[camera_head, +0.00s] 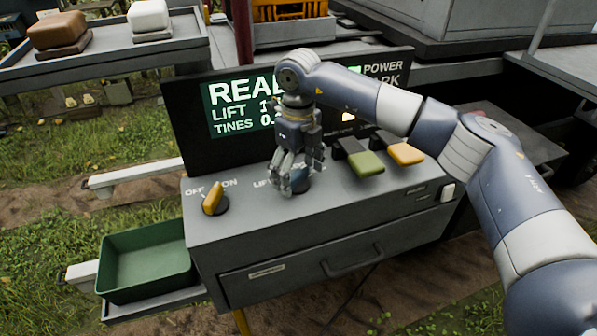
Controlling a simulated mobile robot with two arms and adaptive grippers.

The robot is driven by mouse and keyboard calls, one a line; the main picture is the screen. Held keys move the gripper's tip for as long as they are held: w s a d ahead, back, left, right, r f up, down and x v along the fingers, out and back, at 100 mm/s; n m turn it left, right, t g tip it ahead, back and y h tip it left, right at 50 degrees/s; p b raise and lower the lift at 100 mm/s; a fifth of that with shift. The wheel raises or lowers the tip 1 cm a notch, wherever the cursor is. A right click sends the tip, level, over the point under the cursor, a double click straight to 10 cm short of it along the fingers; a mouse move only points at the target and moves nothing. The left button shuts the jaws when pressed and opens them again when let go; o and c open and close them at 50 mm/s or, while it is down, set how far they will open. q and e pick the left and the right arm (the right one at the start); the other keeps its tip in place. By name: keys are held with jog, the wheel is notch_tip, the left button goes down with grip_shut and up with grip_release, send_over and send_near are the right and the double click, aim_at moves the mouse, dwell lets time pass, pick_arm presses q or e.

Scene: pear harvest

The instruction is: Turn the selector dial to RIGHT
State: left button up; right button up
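The selector dial (301,181) is a dark blue knob on the grey console top, beside lettering that begins with "LIFT". My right gripper (288,187) points down at it from above, with its fingers in front of and beside the knob. The fingers cover much of the dial and the lettering around it, so I cannot tell which way it points or whether the fingers grip it. My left gripper is not in view.
A yellow OFF/ON switch (213,201) stands left of the dial. A green lever (366,164) and an orange lever (405,154) stand to the right. Behind is a dark display (230,108), partly covered by my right arm. A green bin (146,263) sits at lower left.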

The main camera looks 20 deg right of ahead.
aim_at(298, 173)
jog(key=shift+r, duration=0.2)
notch_tip(298, 173, up, 12)
jog(key=shift+f, duration=0.2)
dwell(0.6)
